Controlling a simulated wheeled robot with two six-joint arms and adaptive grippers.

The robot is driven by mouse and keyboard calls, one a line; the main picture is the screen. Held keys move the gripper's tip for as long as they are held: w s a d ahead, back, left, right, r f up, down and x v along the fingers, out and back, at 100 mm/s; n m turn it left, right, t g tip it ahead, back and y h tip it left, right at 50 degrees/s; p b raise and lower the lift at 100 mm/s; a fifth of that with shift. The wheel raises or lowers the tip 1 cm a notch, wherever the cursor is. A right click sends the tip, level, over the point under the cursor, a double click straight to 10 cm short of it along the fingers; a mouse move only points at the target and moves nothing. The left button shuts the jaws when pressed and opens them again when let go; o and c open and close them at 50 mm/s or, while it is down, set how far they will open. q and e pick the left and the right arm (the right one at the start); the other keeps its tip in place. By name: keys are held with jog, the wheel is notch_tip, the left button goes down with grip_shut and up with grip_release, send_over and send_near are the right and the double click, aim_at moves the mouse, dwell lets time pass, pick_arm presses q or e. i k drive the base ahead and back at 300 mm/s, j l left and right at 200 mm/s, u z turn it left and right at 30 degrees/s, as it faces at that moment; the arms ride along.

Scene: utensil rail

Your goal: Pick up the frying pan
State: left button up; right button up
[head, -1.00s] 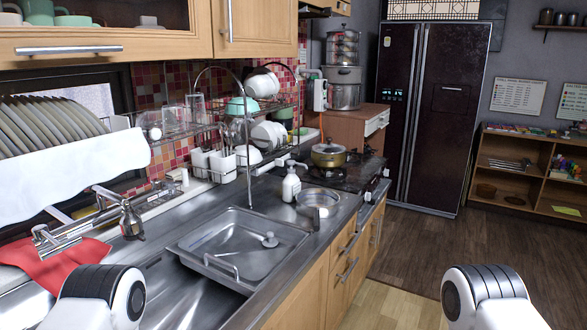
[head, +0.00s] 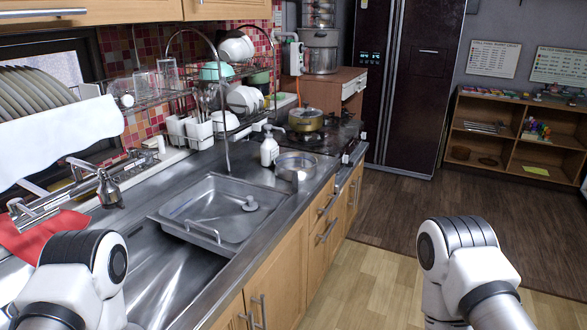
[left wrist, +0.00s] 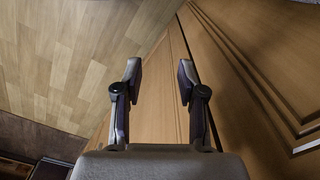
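I cannot pick out a clear frying pan in the head view. A round, shallow steel pan (head: 297,165) stands on the counter beyond the sink; whether it has a long handle I cannot tell. A gold-coloured pot (head: 305,120) with a lid sits on the stove (head: 322,139) further back. My left gripper (left wrist: 159,68) shows in the left wrist view with its two fingers apart and nothing between them, in front of wooden cabinet fronts. In the head view only links of my two arms show, at the lower left and lower right; my right gripper is out of view.
The sink (head: 175,228) holds a steel tray (head: 222,205). A white soap bottle (head: 269,151) stands beside the steel pan. A dish rack (head: 160,97) hangs above the counter. A dark fridge (head: 400,85) and low shelf (head: 515,133) stand behind. The wooden floor on the right is clear.

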aim_at(295, 168)
jog(key=i+l, duration=0.15)
jog(key=l, duration=0.2)
jog(key=i+l, duration=0.2)
jog(key=l, duration=0.15)
jog(key=i+l+u, duration=0.1)
jog(key=l, duration=0.25)
jog(key=i+l, duration=0.2)
jog(key=l, duration=0.15)
jog(key=i+l, duration=0.15)
jog(key=l, duration=0.25)
jog(key=i+l+u, duration=0.1)
jog(key=l, duration=0.25)
jog(key=i+l, duration=0.2)
jog(key=l, duration=0.15)
